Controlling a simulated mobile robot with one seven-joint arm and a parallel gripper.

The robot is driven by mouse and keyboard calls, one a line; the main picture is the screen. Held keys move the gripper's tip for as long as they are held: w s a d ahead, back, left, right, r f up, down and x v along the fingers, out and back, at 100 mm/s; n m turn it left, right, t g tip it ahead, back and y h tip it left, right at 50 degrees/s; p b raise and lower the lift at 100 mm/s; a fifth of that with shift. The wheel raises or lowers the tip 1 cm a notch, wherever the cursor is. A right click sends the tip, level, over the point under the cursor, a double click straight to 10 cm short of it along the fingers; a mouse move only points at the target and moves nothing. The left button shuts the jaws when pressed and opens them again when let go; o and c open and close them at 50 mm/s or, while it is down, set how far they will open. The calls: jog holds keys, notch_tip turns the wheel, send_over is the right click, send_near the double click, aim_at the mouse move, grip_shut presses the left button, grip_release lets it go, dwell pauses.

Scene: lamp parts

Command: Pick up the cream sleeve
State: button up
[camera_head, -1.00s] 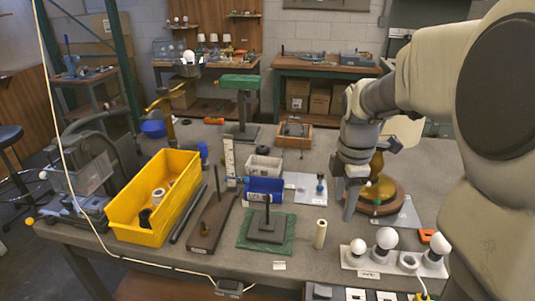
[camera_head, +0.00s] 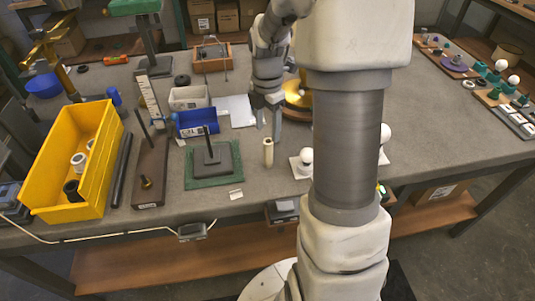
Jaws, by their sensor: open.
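The cream sleeve (camera_head: 268,153) is a slim pale cylinder standing upright on the grey workbench, just right of the green mat. My gripper (camera_head: 268,122) points down with its two fingers apart. In the picture it is just above the sleeve's top end, and nothing shows between the fingers. I cannot tell the exact height or depth gap between the fingertips and the sleeve.
A green mat (camera_head: 195,176) with a dark base and upright post (camera_head: 207,145) lies left of the sleeve. A blue bin (camera_head: 197,122) is behind it. A yellow bin (camera_head: 45,190) stands far left. White bulbs (camera_head: 306,157) are to the right, partly hidden by my arm.

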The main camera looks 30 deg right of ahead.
aim_at(268, 154)
notch_tip(268, 154, down, 11)
jog(key=shift+w+d+r+b, duration=0.1)
jog(key=shift+d+b, duration=0.05)
jog(key=shift+b, duration=0.45)
jog(key=shift+c, duration=0.2)
grip_shut()
